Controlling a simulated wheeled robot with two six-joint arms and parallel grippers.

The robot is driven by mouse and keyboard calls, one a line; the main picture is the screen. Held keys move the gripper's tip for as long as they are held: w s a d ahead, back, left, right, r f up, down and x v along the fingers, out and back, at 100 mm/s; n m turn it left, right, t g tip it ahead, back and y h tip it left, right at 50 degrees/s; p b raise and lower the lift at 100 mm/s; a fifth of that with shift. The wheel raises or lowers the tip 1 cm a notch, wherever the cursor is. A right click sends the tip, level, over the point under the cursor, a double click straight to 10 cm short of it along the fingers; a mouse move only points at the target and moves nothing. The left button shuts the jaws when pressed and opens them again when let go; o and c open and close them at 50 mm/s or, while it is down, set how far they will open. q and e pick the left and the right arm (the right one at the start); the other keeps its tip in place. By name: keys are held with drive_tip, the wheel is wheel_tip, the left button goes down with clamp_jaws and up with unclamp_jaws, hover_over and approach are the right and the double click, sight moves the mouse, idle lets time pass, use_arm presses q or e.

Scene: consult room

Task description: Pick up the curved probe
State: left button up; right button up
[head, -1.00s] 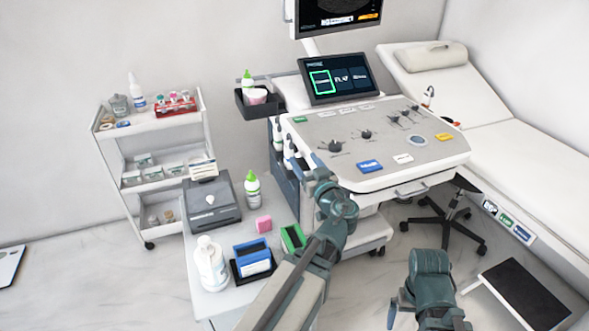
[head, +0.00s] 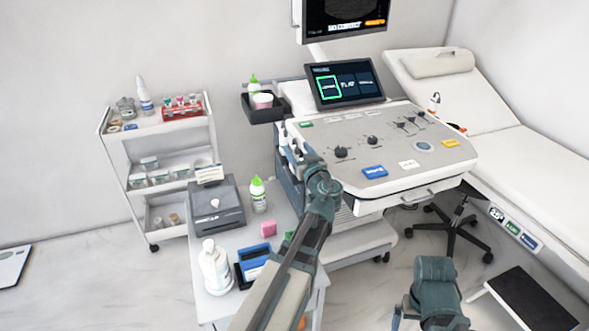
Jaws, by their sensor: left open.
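White-handled probes (head: 283,136) stand in the dark holder on the left side of the ultrasound console (head: 400,165). They are small and partly hidden, so I cannot tell which is the curved one. My left gripper (head: 300,153) is open at this holder, close to the probes. The wrist and gripper cover part of the holder, and I cannot tell whether the fingers touch or surround a probe.
A side table (head: 213,301) holds a printer (head: 216,207), bottles, a pink block (head: 268,229) and a blue box (head: 254,257). A white cart (head: 157,133) stands left, an exam couch (head: 545,165) right.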

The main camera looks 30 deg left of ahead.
use_arm(q)
drive_tip(key=x, duration=0.4)
drive_tip(key=shift+a, duration=0.35)
clamp_jaws()
